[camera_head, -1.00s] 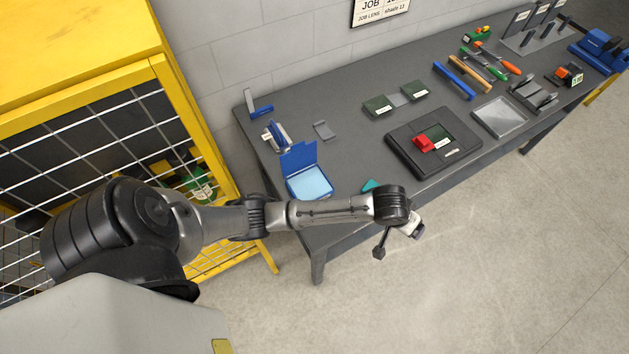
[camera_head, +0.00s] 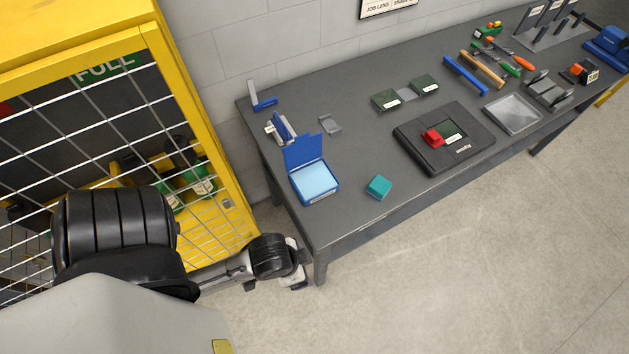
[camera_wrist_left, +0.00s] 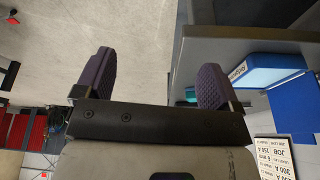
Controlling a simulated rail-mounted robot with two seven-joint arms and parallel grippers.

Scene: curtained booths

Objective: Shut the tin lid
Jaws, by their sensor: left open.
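The blue tin (camera_head: 316,198) stands near the left end of the grey workbench, with a pale blue pad inside. Its blue lid (camera_head: 303,152) is open, raised up at the far side. In the left wrist view the tin (camera_wrist_left: 262,66) shows upside down at the right, past the bench edge. My left gripper (camera_wrist_left: 153,80) is open and empty, its two dark ridged fingers apart. In the head view my left wrist is low by the bench's front left corner, clear of the tin, and the fingers are hard to make out. My right gripper is not in view.
A teal block (camera_head: 379,187) sits right of the tin. A blue-and-white stamp-like item (camera_head: 282,128) stands just behind the lid. A black tray (camera_head: 410,150) with a red piece lies farther right. A yellow mesh cage (camera_head: 215,150) stands left of the bench (camera_head: 350,222).

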